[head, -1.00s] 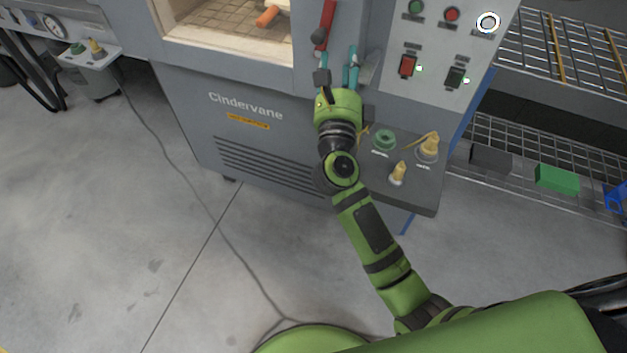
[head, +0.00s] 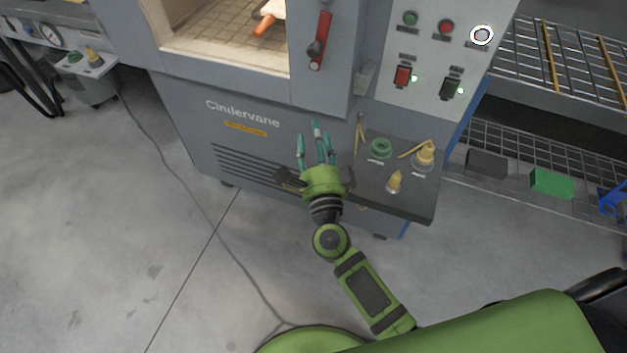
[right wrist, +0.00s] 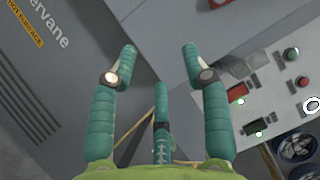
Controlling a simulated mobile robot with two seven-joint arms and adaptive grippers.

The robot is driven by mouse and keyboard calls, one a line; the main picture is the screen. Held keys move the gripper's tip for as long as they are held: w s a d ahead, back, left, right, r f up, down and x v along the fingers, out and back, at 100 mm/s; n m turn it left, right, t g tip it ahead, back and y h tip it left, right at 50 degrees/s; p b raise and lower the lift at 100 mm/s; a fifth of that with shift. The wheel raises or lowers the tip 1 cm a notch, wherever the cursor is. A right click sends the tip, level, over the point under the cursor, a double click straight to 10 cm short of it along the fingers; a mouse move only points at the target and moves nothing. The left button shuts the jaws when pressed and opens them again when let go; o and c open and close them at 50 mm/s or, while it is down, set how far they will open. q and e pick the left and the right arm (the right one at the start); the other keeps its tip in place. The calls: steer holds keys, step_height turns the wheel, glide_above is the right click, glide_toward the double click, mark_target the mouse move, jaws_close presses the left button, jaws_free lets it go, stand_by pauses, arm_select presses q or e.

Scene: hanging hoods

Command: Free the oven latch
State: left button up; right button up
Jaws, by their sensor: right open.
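The oven latch is a red handle (head: 324,30) with a dark pivot, standing nearly upright with a slight tilt on the grey frame right of the oven's lit window. My right gripper (head: 312,135) is below it in the head view, in front of the grey lower panel, with its teal fingers spread and pointing up. It is open and empty, and apart from the handle. In the right wrist view, the open fingers (right wrist: 160,65) have nothing between them. My left gripper is out of view.
A grey bracket (head: 364,78) sits right of the latch. The control panel (head: 428,100) has buttons and red and dark switches. Open floor lies left.

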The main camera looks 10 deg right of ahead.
steer(key=s+a+f+n+g+y+p, duration=0.1)
steer(key=s+f+n+g+y+p, duration=0.2)
steer(key=f+n, duration=0.5)
steer(key=shift+s+a+f+g+y+p, duration=0.15)
steer(key=shift+s+f+g+y+p, duration=0.2)
steer(key=shift+f, duration=1.85)
steer(key=shift+w, duration=0.1)
steer(key=s+d+f+n+g+p, duration=0.15)
steer(key=s+f+n+g, duration=0.25)
steer(key=s+f, duration=0.55)
steer(key=s+d+f+n+g, duration=0.2)
steer(key=s+f+n+g, duration=0.2)
steer(key=s+f, duration=0.55)
steer(key=s+d+f+n+g+h, duration=0.1)
steer(key=s+d+f+n+g, duration=0.2)
steer(key=s+f, duration=0.3)
steer(key=s+d+f+n+g+h, duration=0.1)
steer(key=s+d+f+n+g, duration=0.2)
steer(key=s, duration=1.3)
steer(key=d+f+g+p, duration=0.1)
steer(key=d+f, duration=0.1)
steer(key=d, duration=0.1)
steer(key=shift+f, duration=0.4)
steer(key=shift+o, duration=0.3)
steer(key=shift+w, duration=0.15)
